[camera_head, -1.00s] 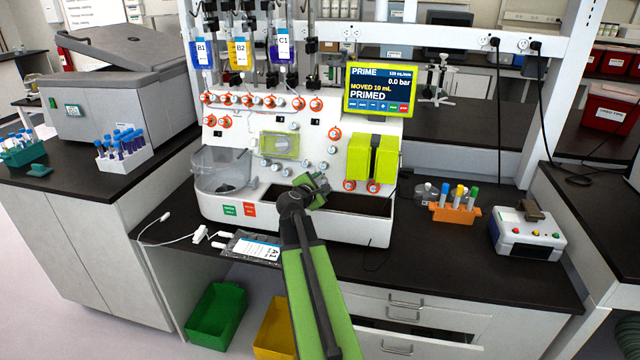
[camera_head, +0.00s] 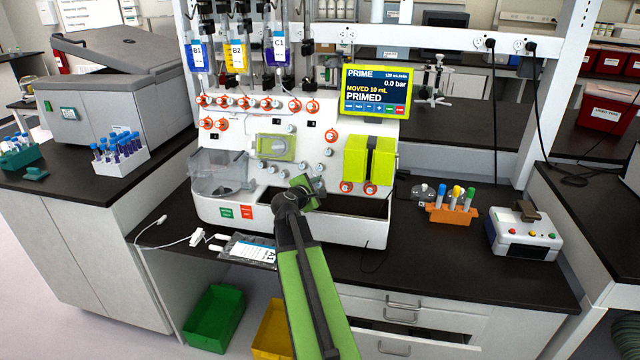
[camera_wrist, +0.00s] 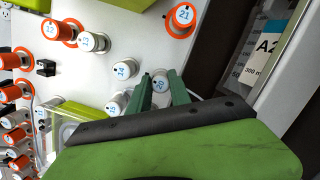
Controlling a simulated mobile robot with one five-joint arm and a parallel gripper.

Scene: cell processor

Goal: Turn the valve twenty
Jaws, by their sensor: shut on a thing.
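The valve panel is the white front of the cell processor (camera_head: 330,225). My gripper (camera_head: 312,182) is at the lower middle of this panel and hides the valve in front of it. In the wrist view, my gripper's green fingers (camera_wrist: 162,88) stand on both sides of a small white knob, valve twenty (camera_wrist: 160,83), and are shut on it. Its blue label is partly covered and hard to read. White valve fourteen (camera_wrist: 124,69) is just beside it, and orange-ringed valve twenty-one (camera_wrist: 182,17) is farther up.
Another white knob (camera_wrist: 113,107) sits close to the left finger. A screen (camera_head: 376,91) reads PRIMED. Yellow-green blocks (camera_head: 369,158) are right of my gripper, and a clear bowl (camera_head: 218,172) is left. An orange tube rack (camera_head: 451,213) stands on the bench at right.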

